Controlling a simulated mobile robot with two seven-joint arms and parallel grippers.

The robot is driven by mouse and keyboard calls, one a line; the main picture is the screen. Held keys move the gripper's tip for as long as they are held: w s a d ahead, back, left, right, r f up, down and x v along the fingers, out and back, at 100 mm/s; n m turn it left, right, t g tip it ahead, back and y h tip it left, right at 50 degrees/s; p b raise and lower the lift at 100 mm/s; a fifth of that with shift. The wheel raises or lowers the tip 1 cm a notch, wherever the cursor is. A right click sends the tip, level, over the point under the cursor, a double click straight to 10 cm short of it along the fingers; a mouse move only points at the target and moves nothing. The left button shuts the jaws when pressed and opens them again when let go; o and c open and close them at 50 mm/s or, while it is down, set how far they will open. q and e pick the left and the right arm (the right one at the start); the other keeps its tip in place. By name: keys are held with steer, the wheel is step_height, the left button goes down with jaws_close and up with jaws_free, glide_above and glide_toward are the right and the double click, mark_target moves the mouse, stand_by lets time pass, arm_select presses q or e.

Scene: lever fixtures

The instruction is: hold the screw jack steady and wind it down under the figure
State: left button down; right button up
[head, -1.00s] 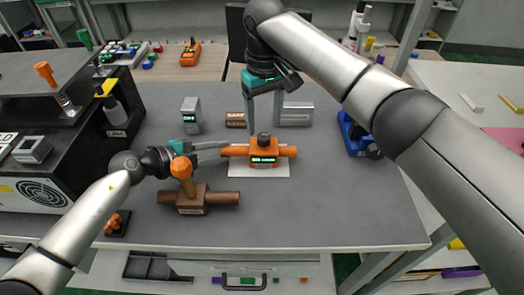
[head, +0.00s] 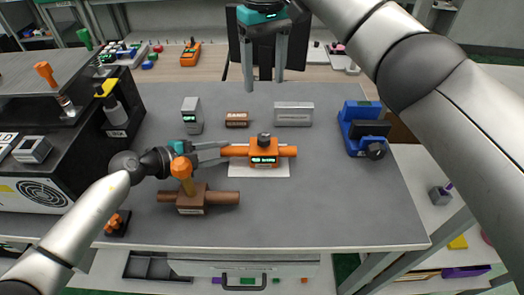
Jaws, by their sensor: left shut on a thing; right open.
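The orange body with side bars, which I take as the screw jack (head: 264,158), stands upright on a white plate (head: 240,173) at the table's middle. It has a dark knob (head: 264,138) on top and a small green-lit display whose figure is too small to read. My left gripper (head: 226,152) is shut on the jack's left bar. My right gripper (head: 264,85) points down, open and empty, beyond and above the knob in the picture, clear of the jack.
A brown valve-like fixture (head: 195,206) with an orange handle stands just in front of my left gripper. Behind are a grey display box (head: 192,115), a brown block (head: 236,120) and a grey box (head: 294,114). A blue device (head: 357,125) stands right. The table's front right is bare.

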arm_select(q)
steer(key=c, duration=0.6)
jaws_free()
steer(key=shift+c, duration=0.2)
steer(key=shift+o, duration=0.6)
steer(key=shift+f, duration=0.1)
steer(key=shift+s+f, duration=0.1)
steer(key=shift+s, duration=0.05)
steer(key=shift+a, duration=0.1)
